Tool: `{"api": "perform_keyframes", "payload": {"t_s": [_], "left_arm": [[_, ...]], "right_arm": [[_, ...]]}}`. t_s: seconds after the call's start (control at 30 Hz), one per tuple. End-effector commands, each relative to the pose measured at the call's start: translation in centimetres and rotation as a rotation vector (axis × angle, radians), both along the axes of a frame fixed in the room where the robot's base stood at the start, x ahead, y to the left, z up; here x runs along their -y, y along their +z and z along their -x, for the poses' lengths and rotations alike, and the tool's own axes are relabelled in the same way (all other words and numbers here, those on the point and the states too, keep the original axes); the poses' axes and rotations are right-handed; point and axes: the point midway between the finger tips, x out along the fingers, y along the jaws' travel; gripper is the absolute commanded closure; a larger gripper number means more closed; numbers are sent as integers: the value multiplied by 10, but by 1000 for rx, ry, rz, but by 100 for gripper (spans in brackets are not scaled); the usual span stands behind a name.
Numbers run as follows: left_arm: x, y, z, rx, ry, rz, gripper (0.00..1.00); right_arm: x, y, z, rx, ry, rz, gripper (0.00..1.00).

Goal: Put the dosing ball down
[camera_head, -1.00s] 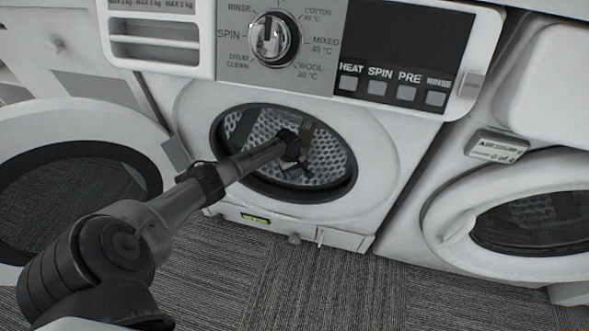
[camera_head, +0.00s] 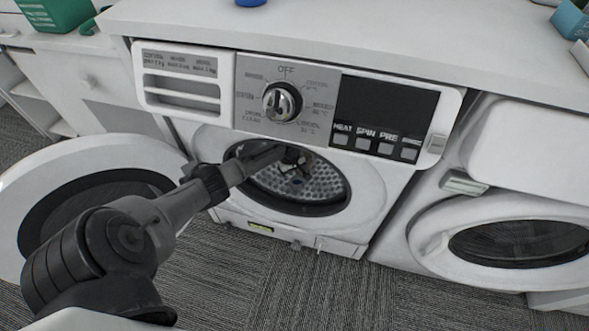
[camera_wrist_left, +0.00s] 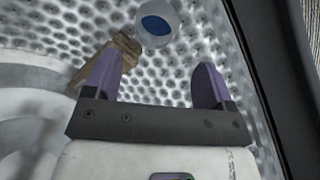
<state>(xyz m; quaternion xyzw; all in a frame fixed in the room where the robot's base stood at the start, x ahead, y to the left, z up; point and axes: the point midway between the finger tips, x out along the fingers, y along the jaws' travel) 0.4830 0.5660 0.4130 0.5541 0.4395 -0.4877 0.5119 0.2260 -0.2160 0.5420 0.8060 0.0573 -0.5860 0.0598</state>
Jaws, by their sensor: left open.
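The dosing ball (camera_wrist_left: 156,24), a whitish round thing with a blue centre, lies against the perforated drum wall in the left wrist view. My left gripper (camera_wrist_left: 156,72) is open, its two purple fingers apart with nothing between them. The ball is beyond the fingertips and apart from them. In the head view my left gripper (camera_head: 296,176) is inside the drum (camera_head: 325,185) of the middle washing machine, through its open front; the ball cannot be made out there. My right gripper is not in view.
A brown item (camera_wrist_left: 118,52) lies in the drum beside the left finger. The round door (camera_head: 30,220) stands swung open at the left. A worktop (camera_head: 400,40) runs above the machine, with a green container (camera_head: 57,14) at its left. Another washing machine (camera_head: 510,240) stands at the right.

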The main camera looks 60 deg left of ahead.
Motion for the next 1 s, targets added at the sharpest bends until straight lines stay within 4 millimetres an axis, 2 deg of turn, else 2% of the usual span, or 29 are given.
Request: {"api": "perform_keyframes", "payload": {"t_s": [0.03,0.13,0.23,0.27,0.4,0.53,0.6,0.73,0.83,1.0], "left_arm": [[1,7,1,-1,-1,1,23],[10,6,4,-6,-37,-2,23],[40,-5,11,-16,-160,-10,23],[54,-9,14,-19,-218,-13,23],[139,-25,46,-24,-572,-39,23],[210,-22,85,-1,-875,-71,23],[248,-12,111,23,-1034,-92,23],[302,20,158,79,-1274,-151,23],[327,51,189,115,-1404,-204,23],[345,100,229,148,-1536,-291,23]], "right_arm": [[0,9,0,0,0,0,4],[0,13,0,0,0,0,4],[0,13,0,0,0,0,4],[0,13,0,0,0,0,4],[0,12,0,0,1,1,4],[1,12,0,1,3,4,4],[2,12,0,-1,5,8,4],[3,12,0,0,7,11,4],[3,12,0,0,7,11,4],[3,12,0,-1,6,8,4]]}}
